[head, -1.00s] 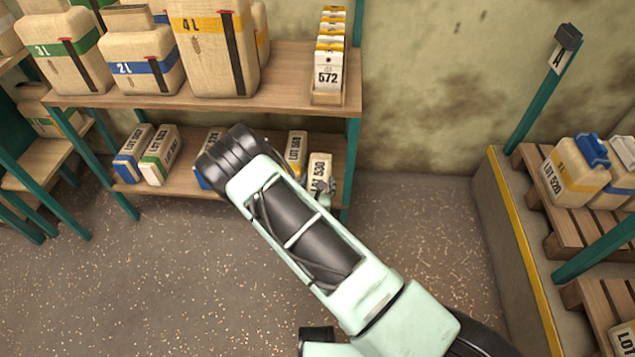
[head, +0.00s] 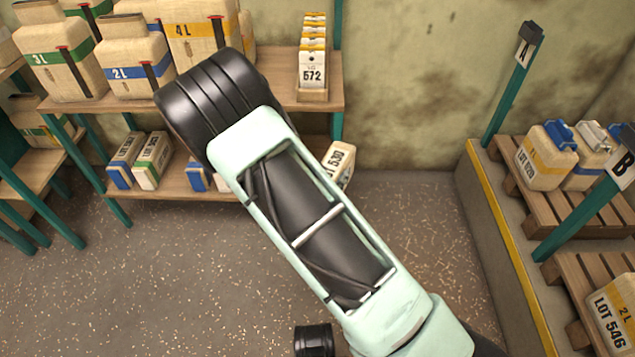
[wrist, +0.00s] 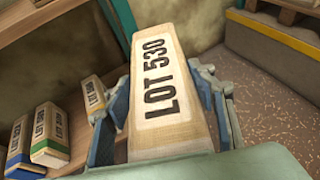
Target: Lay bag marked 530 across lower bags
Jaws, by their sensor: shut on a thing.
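The bag marked LOT 530 (wrist: 165,80) is cream coloured and lies between the fingers of my gripper (wrist: 163,95) in the wrist view. My gripper is shut on its sides. In the head view the bag (head: 338,162) shows tilted beside the right end of the lower shelf, and my arm hides the gripper. A bag marked LOT 546 (head: 610,315) lies on the pallet by post B.
The lower shelf (head: 185,183) holds several bags, partly behind my arm. The upper shelf carries large sacks and a holder of tags marked 572 (head: 312,72). Green posts A (head: 515,80) and B (head: 590,205) rise at the platform. The floor between shelf and platform is clear.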

